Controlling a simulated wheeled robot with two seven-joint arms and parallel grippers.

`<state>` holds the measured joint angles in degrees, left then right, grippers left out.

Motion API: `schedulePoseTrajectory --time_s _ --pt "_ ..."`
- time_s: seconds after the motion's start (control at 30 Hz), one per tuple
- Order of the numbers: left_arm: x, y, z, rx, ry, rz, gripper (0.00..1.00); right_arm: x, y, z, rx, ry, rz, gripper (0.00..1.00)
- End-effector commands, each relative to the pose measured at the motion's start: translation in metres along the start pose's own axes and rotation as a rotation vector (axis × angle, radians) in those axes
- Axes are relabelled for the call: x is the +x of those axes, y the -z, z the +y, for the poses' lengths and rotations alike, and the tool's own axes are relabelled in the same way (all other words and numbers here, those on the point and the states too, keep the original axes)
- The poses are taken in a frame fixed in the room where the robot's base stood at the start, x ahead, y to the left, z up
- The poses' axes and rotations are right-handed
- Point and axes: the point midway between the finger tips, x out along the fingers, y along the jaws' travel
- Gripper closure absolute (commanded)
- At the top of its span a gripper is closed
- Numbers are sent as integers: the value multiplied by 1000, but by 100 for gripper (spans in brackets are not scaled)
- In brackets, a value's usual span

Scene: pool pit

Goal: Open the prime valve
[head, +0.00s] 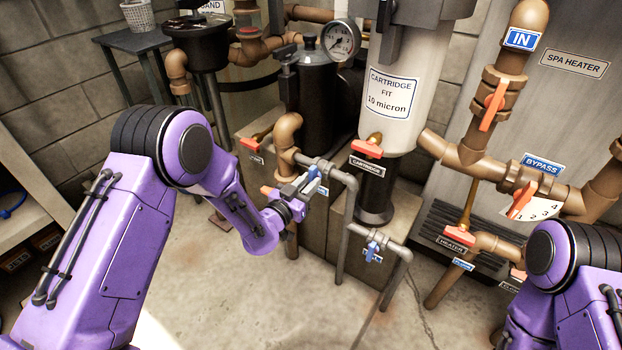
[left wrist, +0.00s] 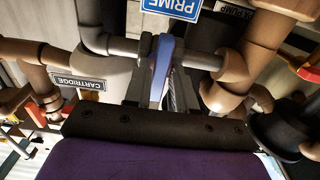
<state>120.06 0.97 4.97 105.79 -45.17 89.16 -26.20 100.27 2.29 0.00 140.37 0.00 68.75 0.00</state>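The prime valve has a blue lever (head: 313,173) on a thin grey pipe, low in the middle of the head view, beside a brown pipe. In the left wrist view the blue lever (left wrist: 161,68) stands just beyond the wrist, below the upside-down PRIME sign (left wrist: 181,8). My left gripper (head: 301,187) is right at the lever, its tips overlapping it in the head view.
A second blue valve (head: 373,248) sits on a lower grey pipe. The cartridge filter (head: 402,75), a red cartridge handle (head: 367,150) and a gauge (head: 341,40) stand behind. Brown heater pipes (head: 470,155) fill the right. The floor (head: 235,300) in front is clear.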

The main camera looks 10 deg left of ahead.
Motion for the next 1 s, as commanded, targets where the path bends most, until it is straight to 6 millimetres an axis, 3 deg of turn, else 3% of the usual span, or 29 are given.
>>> schedulePoseTrajectory --time_s 0.03,0.07,0.5,0.57,0.7,1.0 --pt "0 0 0 0 0 0 92 0 0 0 0 0 0 57" --pt "0 0 0 0 0 0 100 0 0 0 0 0 0 57" --pt "0 1 -1 -44 2 0 100 -3 1 0 0 0 0 57" --pt "0 4 -2 -161 4 0 100 -9 4 1 0 0 0 57" --pt "-1 3 -2 -555 6 1 100 -20 8 2 0 0 0 57" --pt "-1 0 -2 -1353 4 3 100 -24 10 2 0 0 0 57"
